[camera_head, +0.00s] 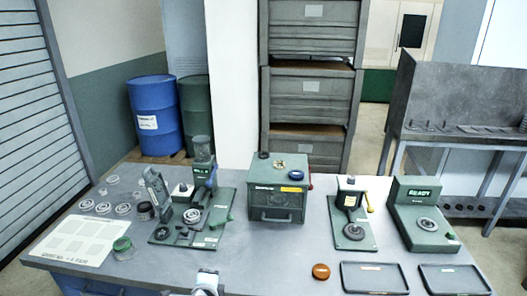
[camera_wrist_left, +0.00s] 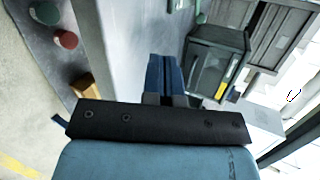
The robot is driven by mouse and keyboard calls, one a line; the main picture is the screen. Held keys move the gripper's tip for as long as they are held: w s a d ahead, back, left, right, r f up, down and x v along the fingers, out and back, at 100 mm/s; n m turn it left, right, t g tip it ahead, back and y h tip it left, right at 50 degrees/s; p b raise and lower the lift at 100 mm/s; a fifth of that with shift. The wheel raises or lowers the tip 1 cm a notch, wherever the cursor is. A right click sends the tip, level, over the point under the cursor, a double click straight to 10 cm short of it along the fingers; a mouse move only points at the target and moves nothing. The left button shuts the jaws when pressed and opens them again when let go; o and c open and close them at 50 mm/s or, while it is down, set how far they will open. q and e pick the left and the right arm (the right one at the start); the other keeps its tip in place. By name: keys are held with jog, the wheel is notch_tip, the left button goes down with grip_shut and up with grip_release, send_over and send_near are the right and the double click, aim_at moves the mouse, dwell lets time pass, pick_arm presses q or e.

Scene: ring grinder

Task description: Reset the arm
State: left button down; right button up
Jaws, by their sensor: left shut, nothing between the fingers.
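My left gripper (camera_wrist_left: 165,75) shows in the left wrist view as two blue fingers pressed together. It is shut and empty, held apart from the objects around it. In the head view a small pale part of my own arm (camera_head: 207,281) shows at the bottom edge, at the table's front; no fingers can be made out there. My right gripper is in neither view. The ring grinder equipment stands on the grey table (camera_head: 285,268): a green machine marked with a mill-like sign (camera_head: 203,165), a green box (camera_head: 275,192), a small press (camera_head: 352,218) and a READY station (camera_head: 424,215).
Several metal rings (camera_head: 123,209) and a white sheet (camera_head: 75,241) lie at the table's left. An orange-brown disc (camera_head: 321,271) and two dark trays (camera_head: 374,278) (camera_head: 453,279) lie at the front right. The front middle strip is mostly clear.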

pick_arm(q)
jog(key=a+m+y, duration=0.3)
jog(key=a+y, duration=0.1)
jog(key=a, duration=2.3)
jog(key=s+d+f+n+g+h, duration=0.1)
jog(key=s+d+f+n+h, duration=0.3)
jog(key=s, duration=0.6)
jog(key=s+d+f+n+g+h, duration=0.15)
jog(key=s+n, duration=0.35)
jog(key=s, duration=0.5)
jog(key=s+d+f+n+g+h, duration=0.1)
jog(key=s+d+f+n+h, duration=0.3)
jog(key=s, duration=0.6)
jog(key=d+r+n+t+p, duration=0.1)
jog(key=d+n, duration=0.5)
jog(key=d, duration=0.7)
jog(key=shift+w+d+r+t+y, duration=0.15)
jog(key=shift+d+r+t+y, duration=0.2)
jog(key=shift+r, duration=0.7)
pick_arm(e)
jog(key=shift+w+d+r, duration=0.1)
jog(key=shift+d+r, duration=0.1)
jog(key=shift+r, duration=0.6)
